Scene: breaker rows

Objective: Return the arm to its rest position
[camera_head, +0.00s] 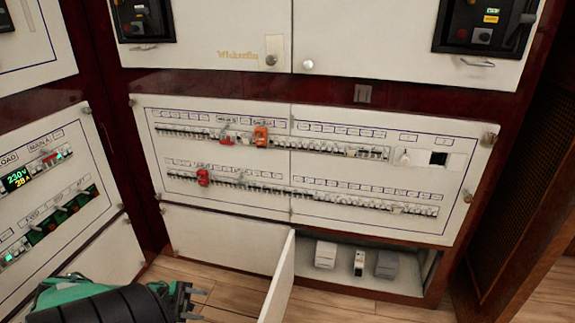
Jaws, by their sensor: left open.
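My left gripper (188,301) shows at the bottom left, at the end of my black and green arm. Its jaws are open and nothing shows between them. It is over the wooden floor, in front of the cabinet and apart from it. My right gripper is not in this view.
A white breaker panel (300,172) with two rows of breakers faces me. Red pieces (203,177) and an orange piece (261,136) sit on the rows. Below, an open white door (279,282) sticks out right of my gripper. Several small boxes (326,254) stand in the compartment.

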